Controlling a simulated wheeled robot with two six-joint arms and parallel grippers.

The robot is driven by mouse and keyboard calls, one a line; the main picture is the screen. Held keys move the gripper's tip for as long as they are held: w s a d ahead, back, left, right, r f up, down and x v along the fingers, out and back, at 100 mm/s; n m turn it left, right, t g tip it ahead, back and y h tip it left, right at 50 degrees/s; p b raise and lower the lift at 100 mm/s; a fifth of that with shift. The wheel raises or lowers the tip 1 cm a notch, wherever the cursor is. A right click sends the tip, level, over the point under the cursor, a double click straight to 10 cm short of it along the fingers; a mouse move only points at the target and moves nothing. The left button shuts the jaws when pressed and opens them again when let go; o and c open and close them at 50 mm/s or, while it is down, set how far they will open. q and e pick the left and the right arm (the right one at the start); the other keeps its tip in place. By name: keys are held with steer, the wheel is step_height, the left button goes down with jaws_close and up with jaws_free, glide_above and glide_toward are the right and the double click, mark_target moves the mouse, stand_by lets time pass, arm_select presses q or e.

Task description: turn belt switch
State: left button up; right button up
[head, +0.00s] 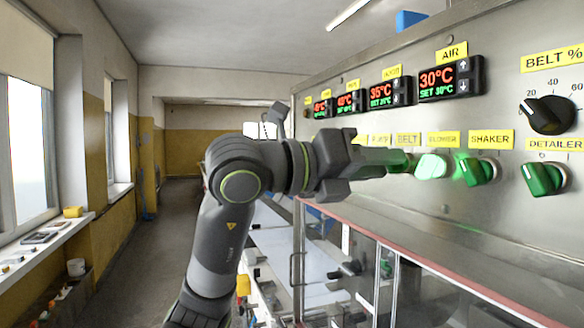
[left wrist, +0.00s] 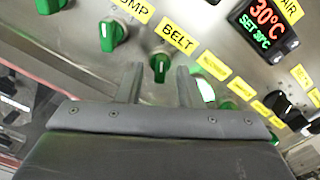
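The belt switch (left wrist: 159,66) is a green knob with a white mark, under the yellow BELT label (left wrist: 177,38) in the left wrist view. My left gripper (left wrist: 158,76) is open there, one finger on each side of the knob, with gaps showing. I cannot tell how deep the fingers reach. In the head view my left gripper (head: 392,158) is at the panel below the BELT label (head: 407,139) and mostly hides the belt switch. My right gripper is not in view.
The blower switch (head: 432,165) glows green close beside my left gripper. The shaker (head: 477,171) and detailer (head: 543,178) knobs are further right, the black belt-percent dial (head: 550,115) above. Temperature displays (head: 450,80) line the panel. A glass-sided enclosure (head: 400,275) stands below.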

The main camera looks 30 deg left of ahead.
arm_select(q)
steer(key=b+v, duration=0.8)
steer(key=v, duration=0.9)
steer(key=shift+a, duration=0.1)
